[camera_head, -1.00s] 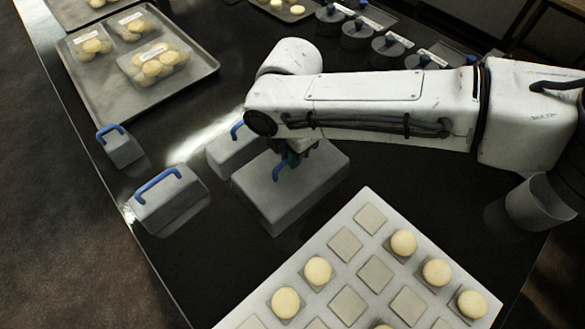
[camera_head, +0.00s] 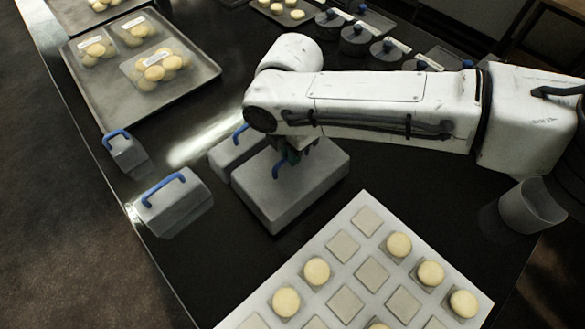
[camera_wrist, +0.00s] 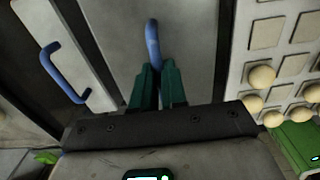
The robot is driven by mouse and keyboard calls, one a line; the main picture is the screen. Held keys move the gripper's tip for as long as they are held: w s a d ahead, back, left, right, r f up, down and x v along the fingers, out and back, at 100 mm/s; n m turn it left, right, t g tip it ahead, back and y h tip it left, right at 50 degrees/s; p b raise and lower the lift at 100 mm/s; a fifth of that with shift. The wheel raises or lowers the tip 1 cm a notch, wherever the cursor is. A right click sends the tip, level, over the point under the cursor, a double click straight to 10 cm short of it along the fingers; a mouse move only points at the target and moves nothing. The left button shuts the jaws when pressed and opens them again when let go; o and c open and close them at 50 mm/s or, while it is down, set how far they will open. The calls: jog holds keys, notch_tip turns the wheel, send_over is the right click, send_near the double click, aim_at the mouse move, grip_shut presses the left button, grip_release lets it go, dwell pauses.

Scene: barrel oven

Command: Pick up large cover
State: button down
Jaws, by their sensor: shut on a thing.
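The large cover (camera_head: 300,190) is a grey box-like lid with a blue handle, beneath my arm on the dark table. In the wrist view its grey top (camera_wrist: 185,25) and blue handle (camera_wrist: 152,42) show between my fingers. My gripper (camera_wrist: 157,80) has green fingers and is shut on that blue handle. In the head view my gripper (camera_head: 290,155) is partly hidden by the white arm. I cannot tell surely whether the cover's underside touches the table.
Smaller grey covers with blue handles stand to the left: one close beside (camera_head: 230,155), one at the front left (camera_head: 175,205), one small (camera_head: 125,155). A white board (camera_head: 345,303) with pale round pieces lies at the front right. A metal tray (camera_head: 105,95) is at upper left.

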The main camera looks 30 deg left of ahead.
jog(key=shift+r+p, duration=3.5)
jog(key=shift+r, duration=1.05)
